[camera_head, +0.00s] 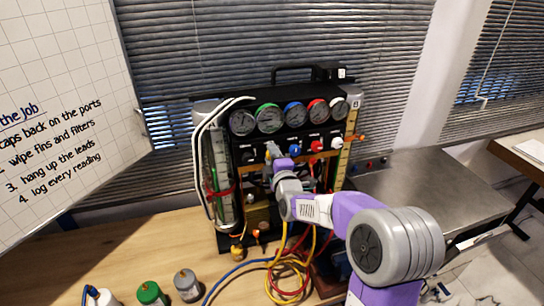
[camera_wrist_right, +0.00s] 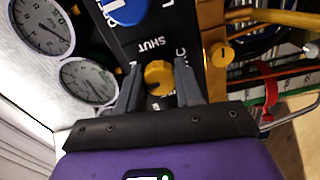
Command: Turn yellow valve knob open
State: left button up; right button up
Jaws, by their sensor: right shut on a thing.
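The yellow valve knob (camera_wrist_right: 158,76) is on the black gauge panel, beside the printed word SHUT, in the right wrist view. My right gripper (camera_wrist_right: 159,84) is shut on it, with one grey finger on each side of the knob. In the head view my right gripper (camera_head: 272,152) reaches the panel from the right and mostly hides the knob. My left gripper is not in view.
A blue knob (camera_wrist_right: 127,10) sits close to the yellow one. Red (camera_head: 316,146) and white (camera_head: 335,143) knobs are to the right. Gauges (camera_head: 270,118) line the panel top.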

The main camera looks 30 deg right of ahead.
jog(key=o, duration=1)
jog(key=shift+o, duration=0.2)
jog(key=v, duration=0.7)
jog(key=shift+s, duration=0.3)
